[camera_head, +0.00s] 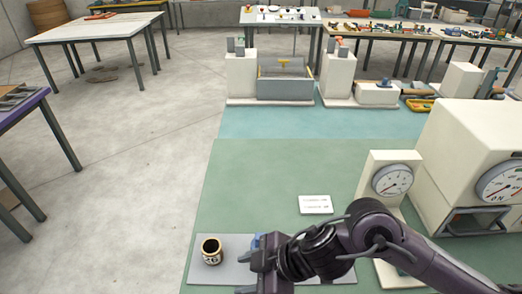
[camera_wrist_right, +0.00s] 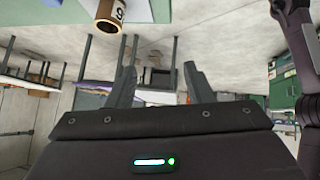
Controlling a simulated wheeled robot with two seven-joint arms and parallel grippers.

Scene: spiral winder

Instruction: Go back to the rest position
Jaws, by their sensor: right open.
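My right arm comes in from the lower right in the head view. My right gripper (camera_head: 252,268) is low over the grey plate (camera_head: 222,273) at the front of the green work surface and points left. In the right wrist view its two fingers stand apart with nothing between them (camera_wrist_right: 158,85). The jar also shows at the top of the right wrist view (camera_wrist_right: 110,12). My left gripper is not in view.
A white card (camera_head: 315,204) lies on the green surface (camera_head: 260,180), which is clear behind the jar. Tables (camera_head: 95,27) stand farther off.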

